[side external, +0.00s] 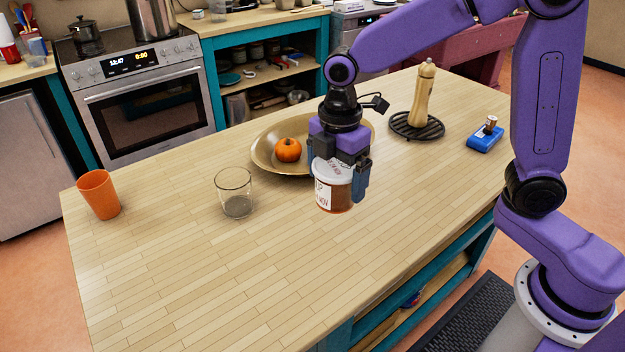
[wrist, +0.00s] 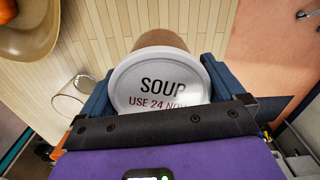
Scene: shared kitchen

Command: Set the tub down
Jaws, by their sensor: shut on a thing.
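The tub (side external: 333,190) is a round container with brownish contents, a white lid and a white label. In the wrist view its lid (wrist: 160,88) reads "SOUP" and "USE 24 NOV". My gripper (side external: 340,180) is shut on the tub, with one finger on either side of it, as the wrist view (wrist: 155,95) also shows. The tub looks upright and appears to be held above the wooden counter (side external: 220,280), near its front edge. The gap beneath it is hard to judge.
A brass-coloured bowl (side external: 262,155) with a small pumpkin (side external: 288,150) lies behind the tub. A clear glass (side external: 235,193) and an orange cup (side external: 100,195) stand to the left. A pepper mill (side external: 424,95) on a black trivet (side external: 402,130) and a blue object (side external: 485,138) are right. The front-left counter is clear.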

